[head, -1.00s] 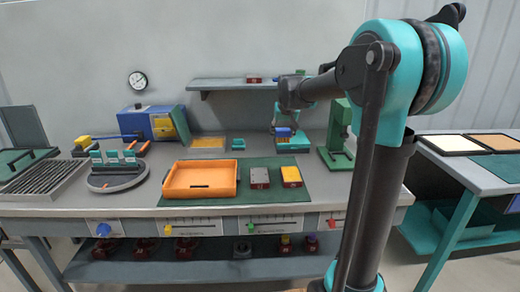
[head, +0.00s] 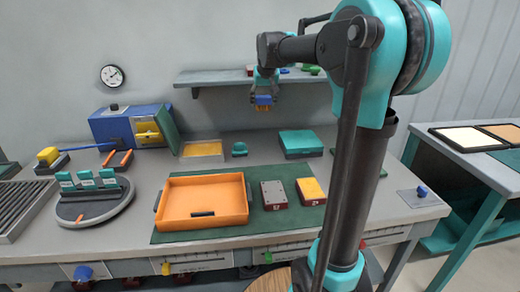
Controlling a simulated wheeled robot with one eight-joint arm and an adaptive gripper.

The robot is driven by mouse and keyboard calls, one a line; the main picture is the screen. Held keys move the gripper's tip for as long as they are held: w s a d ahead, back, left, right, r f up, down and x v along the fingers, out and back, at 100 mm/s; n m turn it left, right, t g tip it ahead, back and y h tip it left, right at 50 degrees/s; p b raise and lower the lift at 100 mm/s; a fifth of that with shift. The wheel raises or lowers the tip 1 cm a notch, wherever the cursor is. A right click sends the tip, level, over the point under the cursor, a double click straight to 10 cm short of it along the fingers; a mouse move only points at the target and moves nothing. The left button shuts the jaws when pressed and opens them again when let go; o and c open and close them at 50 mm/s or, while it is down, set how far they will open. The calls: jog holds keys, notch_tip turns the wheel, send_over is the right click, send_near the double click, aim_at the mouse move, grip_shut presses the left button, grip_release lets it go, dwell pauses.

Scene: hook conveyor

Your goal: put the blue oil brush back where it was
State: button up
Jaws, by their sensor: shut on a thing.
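My gripper (head: 264,88) hangs from my arm above the back of the workbench, in front of the wall shelf. I cannot tell which spot the brush came from.
An orange tray (head: 174,222), a grey block (head: 273,193) and a yellow-topped red block (head: 312,189) are on the green mat (head: 228,230). A round rack (head: 95,215) and blue machine (head: 110,124) stand left. The wall shelf (head: 222,79) is close behind my gripper.

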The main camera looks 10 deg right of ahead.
notch_tip(320, 180, down, 19)
jog(key=shift+f, duration=0.2)
dwell(0.3)
jog(key=shift+f, duration=0.1)
jog(key=o, duration=1.1)
jog(key=v, duration=1.2)
